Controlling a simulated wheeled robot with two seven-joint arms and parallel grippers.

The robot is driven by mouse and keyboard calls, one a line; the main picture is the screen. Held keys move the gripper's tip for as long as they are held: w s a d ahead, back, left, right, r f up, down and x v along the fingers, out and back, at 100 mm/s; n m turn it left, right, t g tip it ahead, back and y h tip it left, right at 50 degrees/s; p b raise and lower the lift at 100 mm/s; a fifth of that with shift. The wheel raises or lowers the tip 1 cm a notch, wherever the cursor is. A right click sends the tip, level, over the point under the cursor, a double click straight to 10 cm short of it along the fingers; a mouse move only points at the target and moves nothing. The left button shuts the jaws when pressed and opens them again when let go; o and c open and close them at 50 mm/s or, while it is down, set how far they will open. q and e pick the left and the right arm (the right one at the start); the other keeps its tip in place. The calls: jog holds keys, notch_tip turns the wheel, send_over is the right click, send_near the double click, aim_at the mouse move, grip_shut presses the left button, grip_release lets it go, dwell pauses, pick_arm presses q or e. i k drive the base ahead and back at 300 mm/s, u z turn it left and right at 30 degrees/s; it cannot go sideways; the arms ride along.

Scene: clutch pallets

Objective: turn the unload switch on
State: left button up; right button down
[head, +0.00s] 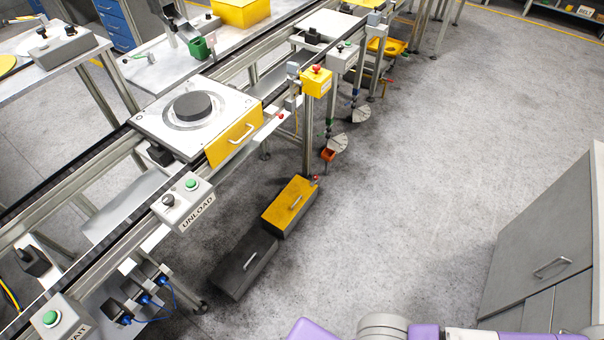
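The unload switch box (183,201) is a light grey box labelled UNLOAD, mounted on the near side of the conveyor rail at left centre of the head view. It has a black rotary knob (168,200) on its left and a green button (191,184) on its right. The knob's exact setting is too small to tell. Neither gripper shows. A purple and grey part of my arm (385,328) is at the bottom edge, well to the right of the box, and its gripper is out of frame.
A pallet (150,118) with a black disc and yellow front sits on the conveyor behind the box. A WAIT box (62,320) is at lower left. Yellow (279,215) and dark (238,272) boxes lie on the floor. A grey cabinet (545,240) stands right; the middle floor is clear.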

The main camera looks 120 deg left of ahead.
aim_at(169, 199)
jog(key=u, duration=5.2)
jog(key=k, duration=0.5)
jog(key=u, duration=0.95)
jog(key=i, duration=1)
jog(key=z, duration=0.45)
